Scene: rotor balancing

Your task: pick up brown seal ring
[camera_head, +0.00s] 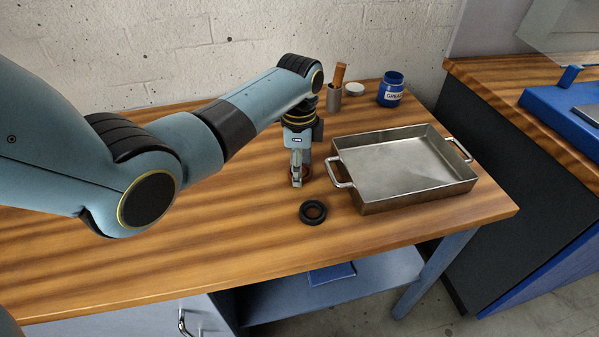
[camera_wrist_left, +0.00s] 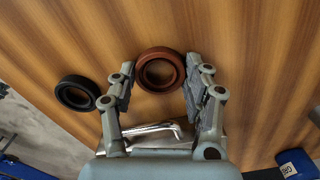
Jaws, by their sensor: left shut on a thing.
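The brown seal ring (camera_wrist_left: 160,53) lies flat at the wooden table in the left wrist view, between the two fingertips of my left gripper (camera_wrist_left: 161,82). The fingers are shut on its opposite sides. In the head view my left gripper (camera_head: 300,176) points down at the table, left of the metal tray, and hides most of the ring; a reddish bit of the ring (camera_head: 307,171) shows beside the fingers. I cannot tell whether the ring is lifted. My right gripper is in neither view.
A black ring (camera_head: 313,222) lies just in front of my left gripper. A metal tray (camera_head: 408,203) with handles stands close on the right. A blue grease jar (camera_head: 390,94), a white lid (camera_head: 354,89) and a metal cup (camera_head: 334,101) stand behind. The table's left part is clear.

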